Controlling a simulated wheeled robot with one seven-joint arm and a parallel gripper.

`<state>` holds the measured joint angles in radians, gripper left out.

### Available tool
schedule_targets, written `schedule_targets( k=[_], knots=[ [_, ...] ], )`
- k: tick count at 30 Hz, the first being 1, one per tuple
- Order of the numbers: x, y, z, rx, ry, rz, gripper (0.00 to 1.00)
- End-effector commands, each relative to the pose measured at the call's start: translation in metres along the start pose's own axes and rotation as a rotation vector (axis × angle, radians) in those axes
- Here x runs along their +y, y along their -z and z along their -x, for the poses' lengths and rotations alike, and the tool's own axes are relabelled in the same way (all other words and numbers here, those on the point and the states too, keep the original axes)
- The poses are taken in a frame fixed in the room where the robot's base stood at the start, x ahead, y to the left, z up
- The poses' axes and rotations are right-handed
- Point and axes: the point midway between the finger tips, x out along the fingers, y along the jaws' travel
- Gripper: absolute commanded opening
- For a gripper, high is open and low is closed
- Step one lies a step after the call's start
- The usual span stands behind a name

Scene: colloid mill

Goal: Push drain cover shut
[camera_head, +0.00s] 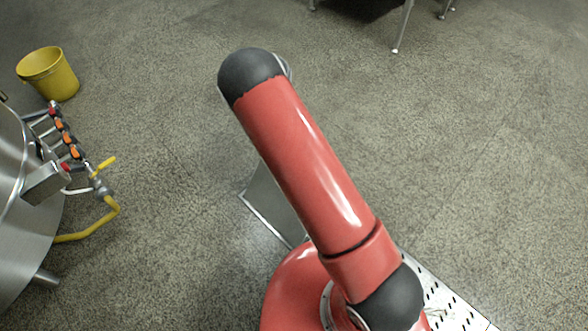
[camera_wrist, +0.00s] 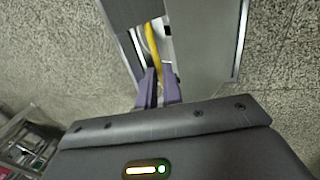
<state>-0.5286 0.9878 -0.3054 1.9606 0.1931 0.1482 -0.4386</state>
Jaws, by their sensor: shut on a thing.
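My gripper (camera_wrist: 158,90) shows in the wrist view, with its two purple fingers close together and a narrow gap between them. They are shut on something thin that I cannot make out. A flat grey metal panel, which looks like the drain cover (camera_wrist: 207,45), lies just beyond and to the right of the fingers, its left edge close to the right finger. A slot with a yellow strip (camera_wrist: 152,42) runs up from the fingertips. In the head view, part of a grey panel (camera_head: 272,203) shows beside my red arm, which hides the gripper and the rest.
In the head view, a steel vessel (camera_head: 22,220) with valves and a yellow hose (camera_head: 95,229) stands at the left. A yellow bucket (camera_head: 54,76) is behind it. Metal legs (camera_head: 403,28) stand at the top right. The speckled floor between is clear.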

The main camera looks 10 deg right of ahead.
Motion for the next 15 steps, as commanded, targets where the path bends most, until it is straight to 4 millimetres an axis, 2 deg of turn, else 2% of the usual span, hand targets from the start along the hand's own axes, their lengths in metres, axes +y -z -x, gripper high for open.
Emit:
schedule_targets(
  k=[1,11,12,15],
  knots=[
    [-0.0225,-0.0054,-0.0058,-0.022,0.030,0.019,0.00],
    [-0.0231,-0.0055,-0.0063,-0.022,0.030,0.018,0.00],
    [-0.0231,-0.0055,-0.0063,-0.022,0.030,0.018,0.10],
    [-0.0234,-0.0055,-0.0062,-0.021,0.030,0.019,0.21]
  ],
)
